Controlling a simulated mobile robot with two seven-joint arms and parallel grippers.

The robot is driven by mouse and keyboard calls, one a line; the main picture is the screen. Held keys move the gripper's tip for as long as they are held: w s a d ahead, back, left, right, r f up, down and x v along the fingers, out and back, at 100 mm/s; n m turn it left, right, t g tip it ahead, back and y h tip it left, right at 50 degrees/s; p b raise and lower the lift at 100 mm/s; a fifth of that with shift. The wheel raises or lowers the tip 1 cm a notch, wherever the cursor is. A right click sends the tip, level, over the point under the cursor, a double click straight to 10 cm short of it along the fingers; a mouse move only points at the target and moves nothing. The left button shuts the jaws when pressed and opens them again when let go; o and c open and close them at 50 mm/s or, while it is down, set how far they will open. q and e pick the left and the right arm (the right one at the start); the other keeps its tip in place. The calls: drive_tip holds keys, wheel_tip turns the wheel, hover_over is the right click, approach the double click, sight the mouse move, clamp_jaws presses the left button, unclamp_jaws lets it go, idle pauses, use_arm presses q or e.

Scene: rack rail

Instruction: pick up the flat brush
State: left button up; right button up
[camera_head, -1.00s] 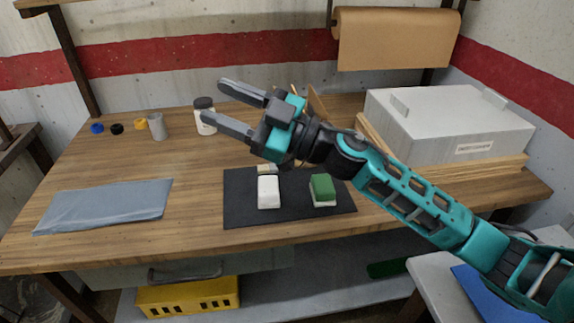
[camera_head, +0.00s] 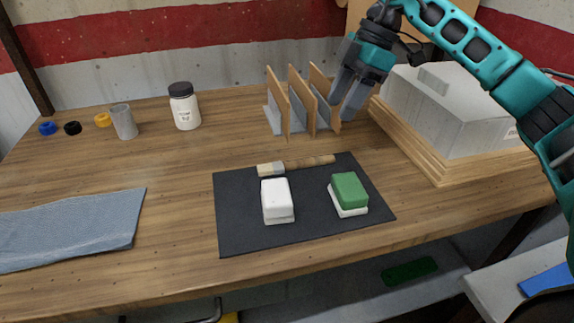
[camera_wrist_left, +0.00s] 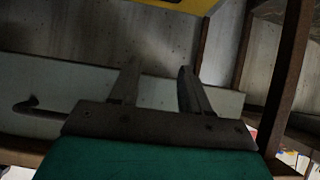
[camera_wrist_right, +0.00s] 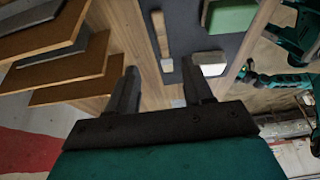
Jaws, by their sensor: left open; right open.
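The flat brush (camera_head: 296,166) lies along the back edge of the black mat (camera_head: 240,228), with its pale bristle end to the left and its wooden handle to the right. It also shows in the right wrist view (camera_wrist_right: 161,36), beyond my fingertips. My right gripper (camera_head: 347,108) is open and empty above the table, beside the rack of upright boards and behind and to the right of the brush. It also shows in its own wrist view (camera_wrist_right: 163,82). My left gripper (camera_wrist_left: 157,78) is open and empty in its wrist view, away from the tabletop; the head view does not show it.
A white block (camera_head: 277,201) and a green-topped sponge (camera_head: 349,192) sit on the mat. A rack with wooden dividers (camera_head: 297,100) stands behind the brush. A grey box (camera_head: 450,112) is at right, a white jar (camera_head: 184,107) at back left, and a blue cloth (camera_head: 70,228) at left.

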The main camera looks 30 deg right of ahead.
drive_tip(key=b, duration=0.1)
approach(307, 160)
drive_tip(key=shift+s+d+f, duration=0.15)
drive_tip(key=shift+f, duration=0.8)
drive_tip(key=shift+a+f, duration=0.35)
drive_tip(key=shift+f, duration=0.3)
drive_tip(key=x, duration=0.3)
drive_tip(key=b+x, duration=0.1)
drive_tip(key=shift+w+a+f, duration=0.2)
drive_tip(key=shift+w+a, duration=0.1)
drive_tip(key=shift+a, duration=0.2)
use_arm(q)
drive_tip(key=shift+s+d+f, duration=0.15)
drive_tip(key=shift+s+f, duration=0.1)
drive_tip(key=shift+f, duration=0.3)
drive_tip(key=shift+s+d+f, duration=0.1)
drive_tip(key=shift+s+f, duration=0.1)
drive_tip(key=shift+f, duration=0.35)
use_arm(e)
clamp_jaws()
